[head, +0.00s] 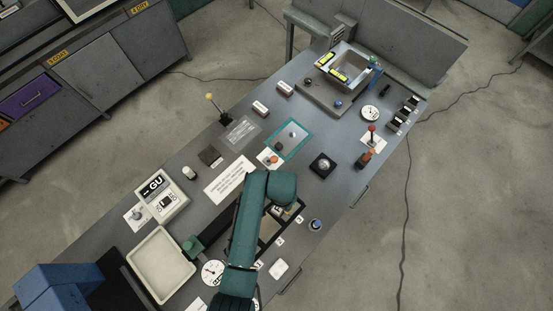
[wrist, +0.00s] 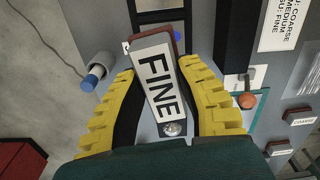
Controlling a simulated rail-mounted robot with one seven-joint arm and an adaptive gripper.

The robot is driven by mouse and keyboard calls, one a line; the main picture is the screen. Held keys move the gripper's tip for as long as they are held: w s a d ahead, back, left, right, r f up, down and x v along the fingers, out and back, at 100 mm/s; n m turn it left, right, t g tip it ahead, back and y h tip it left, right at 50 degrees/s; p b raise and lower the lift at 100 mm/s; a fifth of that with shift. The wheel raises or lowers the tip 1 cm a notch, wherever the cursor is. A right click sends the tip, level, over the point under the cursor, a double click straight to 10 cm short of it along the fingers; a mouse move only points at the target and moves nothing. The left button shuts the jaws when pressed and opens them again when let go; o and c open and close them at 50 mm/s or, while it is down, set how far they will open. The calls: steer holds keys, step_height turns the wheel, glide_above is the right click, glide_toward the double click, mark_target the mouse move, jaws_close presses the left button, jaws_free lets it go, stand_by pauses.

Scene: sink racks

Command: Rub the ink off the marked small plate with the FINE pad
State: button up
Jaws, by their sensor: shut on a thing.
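In the wrist view, my gripper (wrist: 158,72) has its yellow fingers on either side of the FINE pad (wrist: 157,85), a block with a white label and a reddish-brown edge. It is shut on the pad. In the head view, my gripper is mostly hidden below my teal arm, over the dark slots near the bench's front edge. A teal-framed panel (head: 305,133) lies up and right of it, with a pale patch and a dark spot inside. I cannot make out which thing is the marked small plate.
Two other labelled pads (head: 285,88) lie farther back; one reads COARSE (wrist: 303,116) in the wrist view. A display reads "-GU" (head: 152,187). A sink (head: 345,70) holds yellow items. A blue-capped cylinder (wrist: 97,72), orange knob (wrist: 246,100) and white tray (head: 160,264) stand around.

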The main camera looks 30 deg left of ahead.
steer(key=shift+s+a+f, duration=0.25)
steer(key=shift+s+a, duration=0.1)
steer(key=shift+a, duration=0.05)
steer(key=shift+a+f, duration=0.1)
steer(key=shift+f, duration=0.1)
steer(key=f+b, duration=0.4)
steer(key=b, duration=0.1)
steer(key=shift+w+f, duration=0.2)
steer(key=shift+f, duration=0.15)
